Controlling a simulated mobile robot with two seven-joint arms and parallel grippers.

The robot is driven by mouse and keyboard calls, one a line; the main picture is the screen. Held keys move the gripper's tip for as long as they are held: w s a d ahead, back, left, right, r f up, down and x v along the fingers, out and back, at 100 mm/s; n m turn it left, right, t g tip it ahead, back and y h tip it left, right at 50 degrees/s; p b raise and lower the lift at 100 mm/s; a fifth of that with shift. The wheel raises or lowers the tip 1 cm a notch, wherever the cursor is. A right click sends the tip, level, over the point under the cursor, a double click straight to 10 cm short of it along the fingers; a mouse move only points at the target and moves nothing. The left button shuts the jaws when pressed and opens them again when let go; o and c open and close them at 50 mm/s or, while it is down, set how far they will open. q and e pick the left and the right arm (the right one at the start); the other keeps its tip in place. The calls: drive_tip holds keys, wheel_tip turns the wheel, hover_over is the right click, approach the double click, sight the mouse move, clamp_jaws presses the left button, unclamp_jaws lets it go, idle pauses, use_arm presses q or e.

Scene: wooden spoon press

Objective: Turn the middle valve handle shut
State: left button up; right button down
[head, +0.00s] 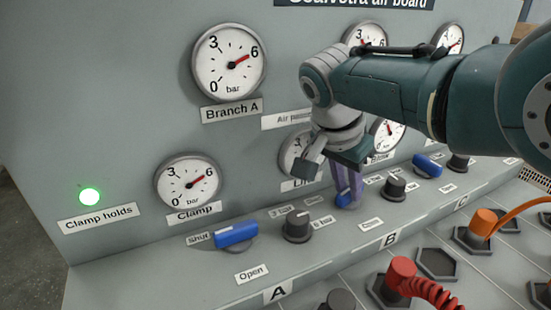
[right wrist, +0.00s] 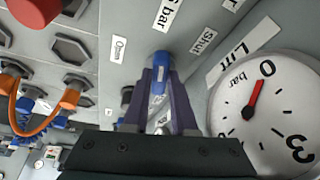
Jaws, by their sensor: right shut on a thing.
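The middle valve handle (head: 344,197) is a blue bar on the sloped front ledge of the grey panel, mostly hidden by my fingers in the head view. My right gripper (head: 347,190) reaches down to it with purple fingers. In the right wrist view the blue handle (right wrist: 158,76) sits between the two fingertips, and the gripper (right wrist: 160,84) is shut on it. An "Open" label (right wrist: 118,48) lies left of the handle there, and a "Shut" label (right wrist: 204,40) lies right. My left gripper is not in view.
A left blue handle (head: 236,234) and a right blue handle (head: 427,165) flank the middle one. Black knobs (head: 297,226) (head: 394,188) stand close by. The Lift gauge (right wrist: 275,125) reads near 0. A red plug (head: 402,275) and orange cable (head: 515,212) are in front.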

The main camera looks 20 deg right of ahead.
drive_tip(key=shift+w+m+g+b, duration=0.1)
drive_tip(key=shift+m+g+b, duration=0.2)
drive_tip(key=shift+m+b, duration=0.75)
drive_tip(key=c, duration=0.7)
unclamp_jaws()
